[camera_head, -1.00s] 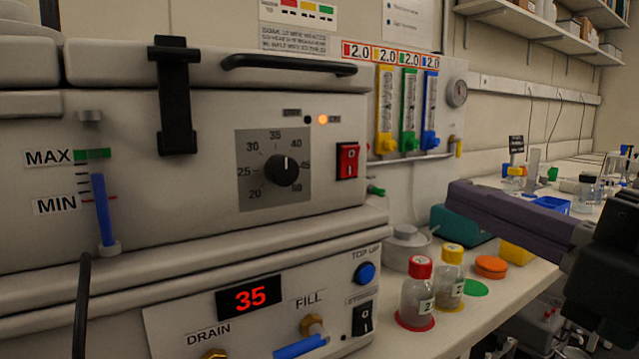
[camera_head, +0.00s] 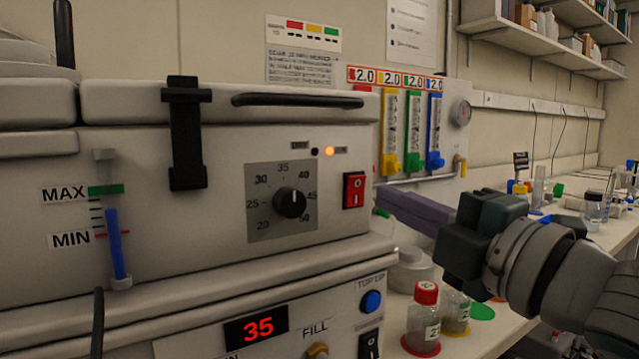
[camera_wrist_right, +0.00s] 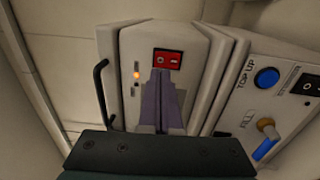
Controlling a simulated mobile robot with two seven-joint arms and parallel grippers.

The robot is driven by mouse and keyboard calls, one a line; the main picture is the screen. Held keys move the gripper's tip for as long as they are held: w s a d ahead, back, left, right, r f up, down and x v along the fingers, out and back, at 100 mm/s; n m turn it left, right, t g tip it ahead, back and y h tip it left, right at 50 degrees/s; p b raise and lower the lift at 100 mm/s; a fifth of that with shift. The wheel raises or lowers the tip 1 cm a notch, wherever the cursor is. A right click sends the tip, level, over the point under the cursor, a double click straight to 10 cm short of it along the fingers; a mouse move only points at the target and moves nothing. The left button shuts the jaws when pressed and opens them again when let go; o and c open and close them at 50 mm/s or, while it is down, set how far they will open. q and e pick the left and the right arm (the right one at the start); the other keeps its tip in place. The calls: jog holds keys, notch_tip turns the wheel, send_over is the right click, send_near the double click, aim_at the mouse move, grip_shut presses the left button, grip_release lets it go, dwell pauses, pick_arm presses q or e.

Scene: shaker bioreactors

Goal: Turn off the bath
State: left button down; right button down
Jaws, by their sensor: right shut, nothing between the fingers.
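The bath (camera_head: 140,215) is a pale box with a lid, a black temperature dial (camera_head: 290,202) and a red rocker switch (camera_head: 354,190) on its front. An orange lamp (camera_head: 329,151) above the dial glows. My right gripper (camera_head: 382,200) has its purple fingers shut and empty, their tips just right of the red switch in the head view. In the right wrist view, the shut fingertips (camera_wrist_right: 161,73) lie just below the red switch (camera_wrist_right: 168,60) and overlap its lower edge. I cannot tell whether they touch it. My left gripper is not in view.
A lower unit carries a red display reading 35 (camera_head: 257,327), a blue button (camera_head: 371,301) and a black switch (camera_head: 368,345). A red-capped bottle (camera_head: 424,320) stands on the bench below my right arm. Coloured flow meters (camera_head: 411,130) hang on the wall behind.

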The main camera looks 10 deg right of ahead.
aim_at(356, 184)
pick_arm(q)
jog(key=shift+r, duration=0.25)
pick_arm(e)
jog(key=shift+x, duration=2.05)
